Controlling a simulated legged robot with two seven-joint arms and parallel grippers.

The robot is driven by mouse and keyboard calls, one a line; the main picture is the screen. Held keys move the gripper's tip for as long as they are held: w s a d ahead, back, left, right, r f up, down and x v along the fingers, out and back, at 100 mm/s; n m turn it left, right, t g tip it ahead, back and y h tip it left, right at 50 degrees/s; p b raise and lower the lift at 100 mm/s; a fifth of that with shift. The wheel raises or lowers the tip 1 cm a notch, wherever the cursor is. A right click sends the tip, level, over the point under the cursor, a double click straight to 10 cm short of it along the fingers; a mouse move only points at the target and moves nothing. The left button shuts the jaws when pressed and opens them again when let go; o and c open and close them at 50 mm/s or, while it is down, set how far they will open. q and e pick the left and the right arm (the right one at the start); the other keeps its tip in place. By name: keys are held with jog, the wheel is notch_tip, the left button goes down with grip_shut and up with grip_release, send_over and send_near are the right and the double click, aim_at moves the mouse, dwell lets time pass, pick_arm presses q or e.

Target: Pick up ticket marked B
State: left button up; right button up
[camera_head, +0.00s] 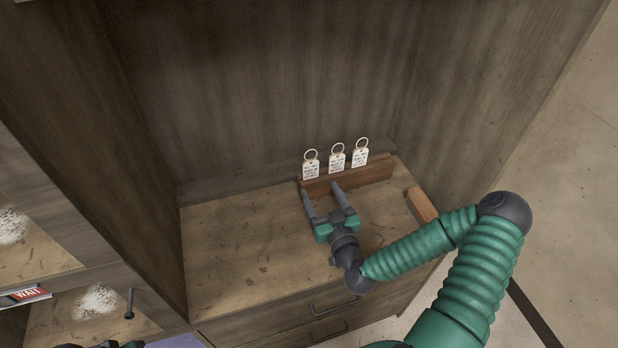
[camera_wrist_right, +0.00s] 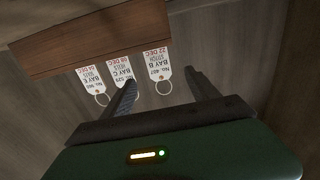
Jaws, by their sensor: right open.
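Three white tags with rings stand in a row in a brown wooden holder (camera_head: 350,180) on the cabinet top. In the right wrist view, where they appear upside down, the tag marked BAY B (camera_wrist_right: 157,72) is the rightmost; it matches the leftmost tag (camera_head: 311,170) in the head view. The BAY C tag (camera_wrist_right: 121,68) and another BAY tag (camera_wrist_right: 91,77) are beside it. My right gripper (camera_head: 321,191) is open and empty in front of the holder. In the wrist view its fingers (camera_wrist_right: 160,82) appear on either side of the BAY B tag, with no contact visible. Only a sliver of what may be my left gripper shows at the bottom edge.
A wooden block (camera_head: 421,205) lies near the right edge of the cabinet top. Tall dark panels stand behind and beside the top. The left part of the top (camera_head: 235,250) is clear. Shelves with white powdery patches (camera_head: 95,301) are at the lower left.

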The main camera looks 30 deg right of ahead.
aim_at(311, 170)
jog(key=x, duration=0.7)
jog(key=shift+w+f, duration=0.25)
jog(key=shift+w, duration=0.1)
jog(key=shift+d, duration=0.15)
jog(key=shift+c, duration=0.4)
jog(key=shift+d, duration=0.2)
jog(key=c, duration=0.5)
jog(key=shift+a, duration=0.2)
jog(key=c, duration=0.8)
pick_arm(q)
jog(key=shift+d+r, duration=0.1)
jog(key=shift+d, duration=0.05)
pick_arm(e)
jog(key=shift+r, duration=0.1)
